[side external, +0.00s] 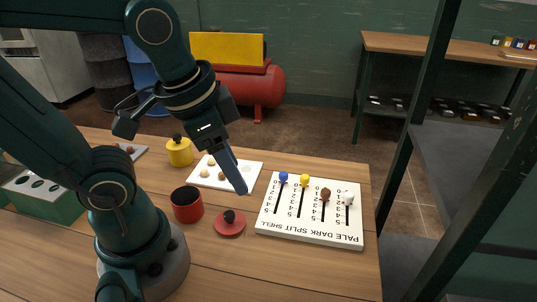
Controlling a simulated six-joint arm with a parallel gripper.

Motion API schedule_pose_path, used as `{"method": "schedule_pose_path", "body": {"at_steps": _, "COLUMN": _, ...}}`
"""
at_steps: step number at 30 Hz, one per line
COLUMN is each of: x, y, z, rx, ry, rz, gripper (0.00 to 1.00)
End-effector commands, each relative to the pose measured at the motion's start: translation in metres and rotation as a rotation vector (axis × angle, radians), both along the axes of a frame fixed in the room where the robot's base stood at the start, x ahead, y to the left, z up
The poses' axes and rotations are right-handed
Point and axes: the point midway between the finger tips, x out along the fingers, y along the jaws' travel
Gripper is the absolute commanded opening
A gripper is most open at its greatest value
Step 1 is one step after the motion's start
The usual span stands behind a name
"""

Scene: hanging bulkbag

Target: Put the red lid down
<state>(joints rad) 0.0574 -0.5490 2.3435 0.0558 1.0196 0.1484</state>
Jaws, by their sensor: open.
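The red lid (230,223) is a flat disc with a black knob on top. It lies on the wooden table, apart from the red pot (187,204) to its left, which stands without a lid and shows a dark inside. My gripper (240,187) is above the table, up and slightly right of the lid in the picture, and apart from it. Its blue-grey fingers overlap in this view, so the gap between them is hidden. Nothing shows held in them.
A white slider board (311,235) with coloured knobs lies right of the lid. A white tray (250,178) with several small round pieces is behind my gripper. A yellow pot (179,153) with a black knob stands back left. Bare table (290,270) lies in front.

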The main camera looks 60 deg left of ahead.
Motion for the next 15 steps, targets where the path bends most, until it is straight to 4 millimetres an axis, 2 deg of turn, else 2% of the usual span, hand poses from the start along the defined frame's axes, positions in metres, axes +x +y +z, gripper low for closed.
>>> {"method": "schedule_pose_path", "body": {"at_steps": 6, "x": -0.0039, "y": -0.0007, "z": 0.0007, "rx": -0.106, "ry": -0.147, "rz": 0.180, "gripper": 0.57}}
{"method": "schedule_pose_path", "body": {"at_steps": 15, "x": -0.0038, "y": -0.0010, "z": 0.0007, "rx": -0.121, "ry": -0.165, "rz": 0.204, "gripper": 0.57}}
